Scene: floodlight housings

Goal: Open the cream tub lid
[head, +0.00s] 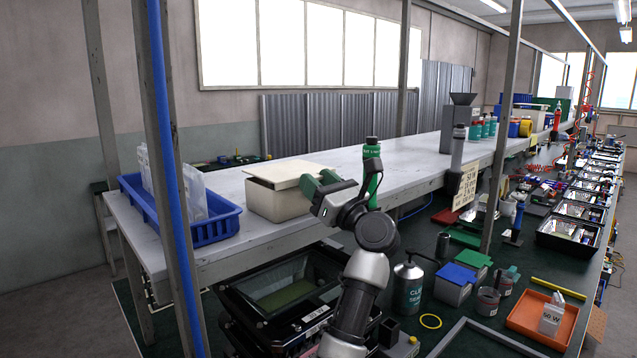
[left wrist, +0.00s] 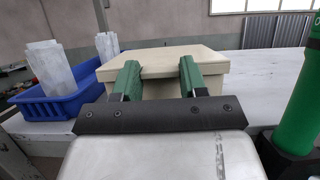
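The cream tub (head: 275,203) stands on the grey bench shelf, right of a blue bin. In the left wrist view the lid (left wrist: 165,62) spans the top of the tub (left wrist: 152,88), straight ahead. My left gripper (head: 318,186) is at the tub's right side in the head view, close to the lid's edge. In the left wrist view its two green fingers (left wrist: 158,76) are apart, with nothing held between them. I cannot tell whether the fingertips touch the lid. My right gripper is in neither view.
The blue bin (head: 215,228) with clear plastic pieces stands close left of the tub. A green bottle (head: 372,160) stands just right of my left gripper. A blue-striped post (head: 170,180) rises in front of the shelf.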

